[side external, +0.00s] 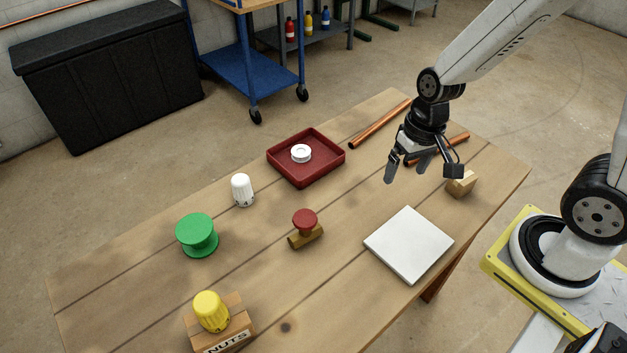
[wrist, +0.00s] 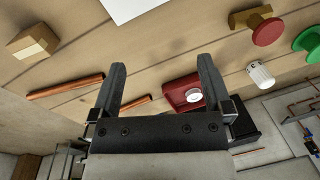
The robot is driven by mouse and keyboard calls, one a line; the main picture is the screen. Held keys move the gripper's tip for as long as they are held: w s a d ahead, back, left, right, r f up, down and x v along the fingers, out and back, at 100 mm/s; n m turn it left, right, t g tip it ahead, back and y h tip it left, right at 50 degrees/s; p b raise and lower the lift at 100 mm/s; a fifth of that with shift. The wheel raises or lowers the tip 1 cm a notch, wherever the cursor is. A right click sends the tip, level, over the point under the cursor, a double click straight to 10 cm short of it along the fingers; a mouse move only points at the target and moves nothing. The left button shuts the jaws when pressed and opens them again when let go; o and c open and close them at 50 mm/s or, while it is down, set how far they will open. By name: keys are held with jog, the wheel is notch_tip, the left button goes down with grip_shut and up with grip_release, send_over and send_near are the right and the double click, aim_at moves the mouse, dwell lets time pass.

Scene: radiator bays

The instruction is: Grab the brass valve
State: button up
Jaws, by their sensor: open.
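The brass valve (side external: 305,235) has a brass body and a round red handwheel. It lies near the middle of the wooden table in the side view. It also shows at the upper right of the wrist view (wrist: 247,17). My gripper (side external: 421,172) is open and empty, above the far right part of the table, up and to the right of the valve.
A red tray (side external: 281,174) holds a white ring. A white valve cap (side external: 242,190), green spool (side external: 197,235) and yellow cap (side external: 210,311) on a NUTS box (side external: 233,336) stand left.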

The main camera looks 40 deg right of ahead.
jog(key=w+a+f+m+g+y, duration=0.2)
jog(key=a+f+m+g+y, duration=0.1)
jog(key=a+f+m+y, duration=0.35)
jog(key=m+t+y, duration=0.4)
jog(key=m+y, duration=0.2)
jog(key=m, duration=0.4)
send_near(309, 215)
jog(key=a, duration=0.3)
jog(key=shift+h, duration=0.25)
jog(key=shift+f+x, duration=0.2)
jog(key=shift+x, duration=1.9)
jog(key=shift+f+x, duration=0.15)
jog(key=shift+x, duration=1.9)
jog(key=shift+d, duration=0.15)
grip_shut()
